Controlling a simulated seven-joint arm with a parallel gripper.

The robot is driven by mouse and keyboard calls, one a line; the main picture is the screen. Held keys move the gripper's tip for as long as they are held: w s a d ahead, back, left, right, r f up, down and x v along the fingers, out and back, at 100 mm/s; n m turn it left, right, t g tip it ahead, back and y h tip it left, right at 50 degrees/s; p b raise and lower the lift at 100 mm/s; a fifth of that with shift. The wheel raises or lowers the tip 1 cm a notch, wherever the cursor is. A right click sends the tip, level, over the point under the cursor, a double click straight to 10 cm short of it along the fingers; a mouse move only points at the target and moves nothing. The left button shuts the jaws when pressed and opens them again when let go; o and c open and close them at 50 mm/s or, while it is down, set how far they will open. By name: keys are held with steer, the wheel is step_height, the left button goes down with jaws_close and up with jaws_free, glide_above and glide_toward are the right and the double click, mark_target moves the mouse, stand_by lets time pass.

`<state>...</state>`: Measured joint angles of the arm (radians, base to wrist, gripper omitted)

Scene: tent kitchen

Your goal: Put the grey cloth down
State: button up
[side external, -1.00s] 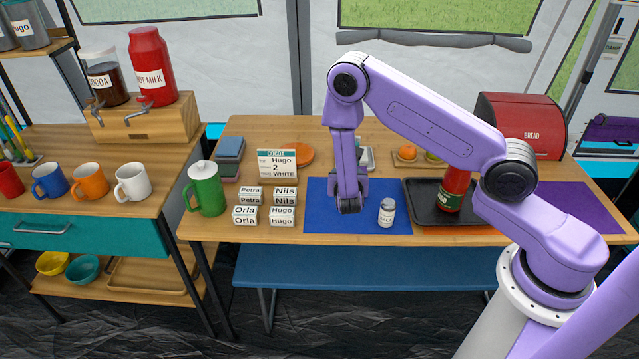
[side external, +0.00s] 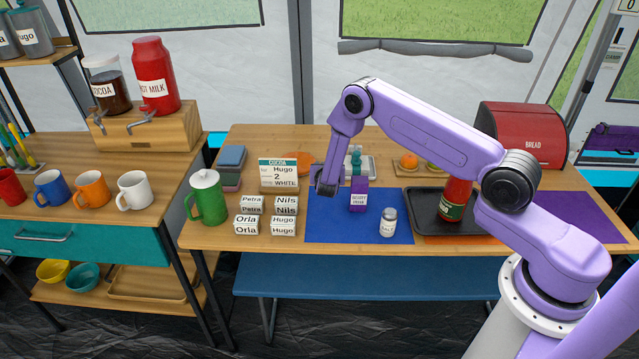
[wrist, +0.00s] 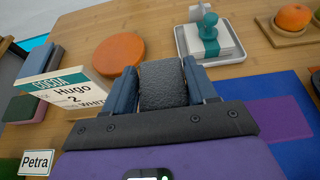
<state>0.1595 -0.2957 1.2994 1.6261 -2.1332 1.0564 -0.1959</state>
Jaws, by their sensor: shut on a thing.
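My gripper (side external: 327,186) is raised over the table, near the left edge of the blue mat (side external: 325,228), pointing down and away. In the wrist view, my gripper (wrist: 165,88) is shut on the grey cloth (wrist: 163,83), a dark, rough-textured bundle between the two blue-grey fingers. The cloth is held clear of the wooden table top, which shows beyond it. In the side external view, I cannot make out the cloth apart from the dark gripper end.
The cocoa order card (side external: 278,174) and name blocks (side external: 246,223) stand left of my gripper, with folded cloths (side external: 231,158) behind. An orange disc (wrist: 119,52) and a grey tray (wrist: 236,58) lie beyond. A purple box (side external: 358,194) and salt jar (side external: 388,222) are right.

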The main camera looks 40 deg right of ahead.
steer(key=w+f, duration=0.2)
steer(key=f, duration=0.1)
steer(key=w+f, duration=0.2)
steer(key=shift+w+d+f, duration=0.1)
steer(key=shift+d, duration=0.25)
steer(key=shift+f, duration=1.6)
steer(key=shift+f, duration=0.15)
steer(key=o, duration=1)
steer(key=shift+r, duration=0.2)
steer(key=v, duration=1.2)
steer(key=shift+w, duration=0.1)
